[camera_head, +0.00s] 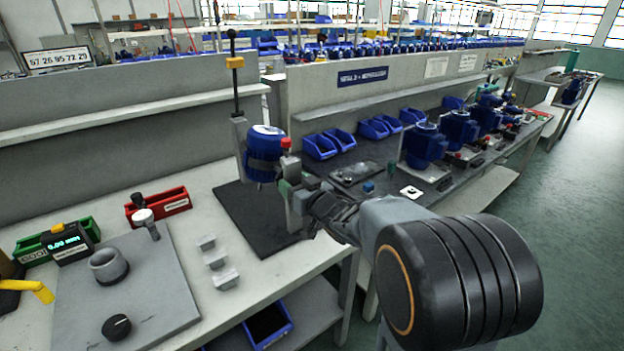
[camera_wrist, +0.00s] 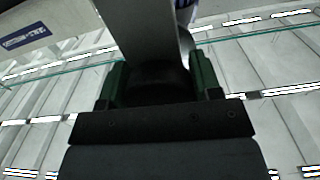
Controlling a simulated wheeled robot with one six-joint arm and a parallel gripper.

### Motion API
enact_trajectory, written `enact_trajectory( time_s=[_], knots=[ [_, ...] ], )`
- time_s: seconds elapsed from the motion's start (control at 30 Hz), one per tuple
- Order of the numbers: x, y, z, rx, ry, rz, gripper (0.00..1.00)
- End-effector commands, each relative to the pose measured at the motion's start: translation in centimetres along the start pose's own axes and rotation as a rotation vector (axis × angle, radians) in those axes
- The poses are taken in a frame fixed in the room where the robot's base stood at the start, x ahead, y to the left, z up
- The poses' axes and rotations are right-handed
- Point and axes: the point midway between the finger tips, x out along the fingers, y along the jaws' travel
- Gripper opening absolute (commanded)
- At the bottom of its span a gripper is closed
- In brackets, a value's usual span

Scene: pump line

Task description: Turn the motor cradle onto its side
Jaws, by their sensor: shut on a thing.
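The motor cradle stands on a black mat (camera_head: 250,228), with a grey upright plate (camera_head: 239,135) at its left and another grey plate (camera_head: 296,210) at its right. A blue motor (camera_head: 263,150) sits between the plates, and a red knob (camera_head: 286,143) shows by its right side. My gripper (camera_head: 290,188) reaches in from the right and is shut on the right-hand plate. In the wrist view the green fingers of my gripper (camera_wrist: 160,82) lie on either side of a grey plate (camera_wrist: 146,32). The cradle's base is partly hidden by my gripper.
A black rod with a yellow block (camera_head: 235,63) rises behind the cradle. Grey blocks (camera_head: 215,260), a red bin (camera_head: 160,204) and a grey fixture plate (camera_head: 130,300) are to the left. Blue bins (camera_head: 320,147) and more motors (camera_head: 424,145) stand on the right-hand bench.

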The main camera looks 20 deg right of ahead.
Motion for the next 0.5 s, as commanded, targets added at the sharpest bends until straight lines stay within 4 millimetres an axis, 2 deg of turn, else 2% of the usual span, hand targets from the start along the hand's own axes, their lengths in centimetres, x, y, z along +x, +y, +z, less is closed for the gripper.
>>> enact_trajectory(
  time_s=[0.3, 0.33, 0.5],
  knots=[
    [0.14, -0.31, -0.02, 0.011, 0.0, -0.004, 0.16],
    [0.13, -0.3, -0.02, 0.01, 0.0, -0.004, 0.6],
    [0.1, -0.21, -0.01, 0.009, 0.0, -0.003, 0.77]
  ],
)
